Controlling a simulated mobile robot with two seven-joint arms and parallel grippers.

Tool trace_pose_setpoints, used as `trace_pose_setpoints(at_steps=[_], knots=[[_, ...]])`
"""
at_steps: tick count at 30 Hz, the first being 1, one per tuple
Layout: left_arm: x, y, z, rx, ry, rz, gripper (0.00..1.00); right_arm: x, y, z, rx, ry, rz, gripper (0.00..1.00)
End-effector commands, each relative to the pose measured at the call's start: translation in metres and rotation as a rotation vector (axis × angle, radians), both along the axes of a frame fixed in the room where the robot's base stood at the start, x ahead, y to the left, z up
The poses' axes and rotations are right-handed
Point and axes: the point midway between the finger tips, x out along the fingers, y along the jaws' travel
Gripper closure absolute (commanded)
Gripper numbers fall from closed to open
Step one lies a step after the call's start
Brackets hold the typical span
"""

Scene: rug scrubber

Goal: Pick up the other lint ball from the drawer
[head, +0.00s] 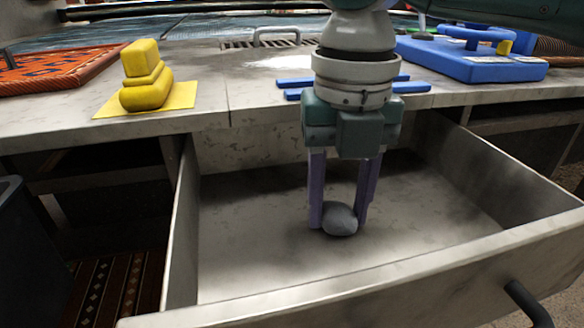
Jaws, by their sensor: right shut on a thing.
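The grey lint ball (341,219) is low inside the open drawer (250,275). My right gripper (340,212) points straight down into the drawer, with its two purple fingers on either side of the ball. The fingers are shut on the ball. I cannot tell whether the ball still touches the drawer floor. No other lint ball shows in the drawer. My left gripper is not in view.
The drawer's front wall and dark handle (528,304) are nearest me. On the counter above stand a yellow object on a yellow sheet (146,78), blue bars (293,83), a blue tool (474,59) and an orange patterned rug (55,68). A dark bin (25,260) is at left.

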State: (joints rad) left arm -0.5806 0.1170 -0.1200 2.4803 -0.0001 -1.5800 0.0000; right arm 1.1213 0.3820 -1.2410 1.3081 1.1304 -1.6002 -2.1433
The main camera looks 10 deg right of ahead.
Motion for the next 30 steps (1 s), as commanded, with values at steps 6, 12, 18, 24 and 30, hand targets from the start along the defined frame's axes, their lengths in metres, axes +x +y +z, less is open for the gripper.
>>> trace_pose_setpoints(at_steps=[6,12,18,24,30], knots=[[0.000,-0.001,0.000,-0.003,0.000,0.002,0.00,0.000,0.000,0.000,0.000,0.000,0.000,1.00],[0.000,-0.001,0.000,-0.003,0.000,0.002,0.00,0.000,0.000,0.001,0.000,0.000,0.000,1.00],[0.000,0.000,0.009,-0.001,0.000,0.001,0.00,0.001,0.000,0.022,0.003,-0.003,-0.001,1.00],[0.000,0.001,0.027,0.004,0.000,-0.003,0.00,0.001,0.001,0.078,0.002,-0.004,0.001,1.00],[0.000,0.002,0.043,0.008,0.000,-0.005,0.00,0.001,0.001,0.138,0.001,-0.005,0.000,1.00]])
